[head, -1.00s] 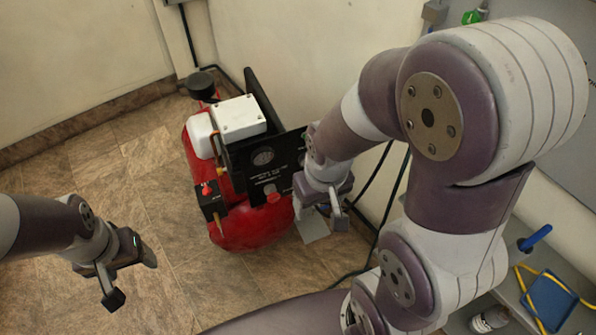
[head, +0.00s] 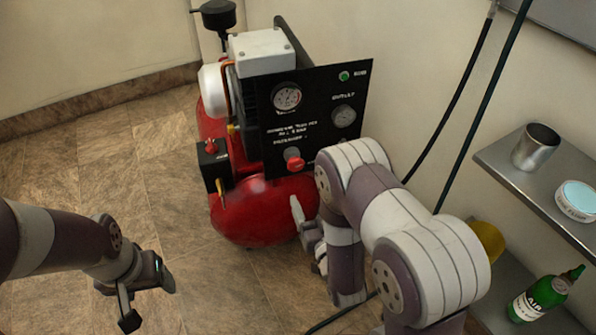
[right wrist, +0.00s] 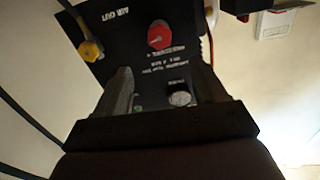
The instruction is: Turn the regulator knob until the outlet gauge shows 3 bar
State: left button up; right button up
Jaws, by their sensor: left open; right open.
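The red regulator knob (head: 294,160) sits low on the black panel (head: 325,75) of the red compressor. It also shows near the top of the right wrist view (right wrist: 159,35). Two round gauges, a left one (head: 287,96) and a right one (head: 344,116), are above it on the panel. My left gripper (head: 148,300) is open and empty over the floor.
A red tank (head: 255,212) lies under the panel. Black hoses (head: 462,120) hang along the wall. A shelf (head: 510,175) at the right holds a metal cup (head: 536,147) and a tub (head: 576,200). Floor at left is clear.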

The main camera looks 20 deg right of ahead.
aim_at(297, 166)
jog(key=w+b, duration=0.2)
jog(key=w, duration=0.9)
jog(key=shift+w+a, duration=0.15)
jog(key=shift+a, duration=0.05)
jog(key=shift+c, duration=0.4)
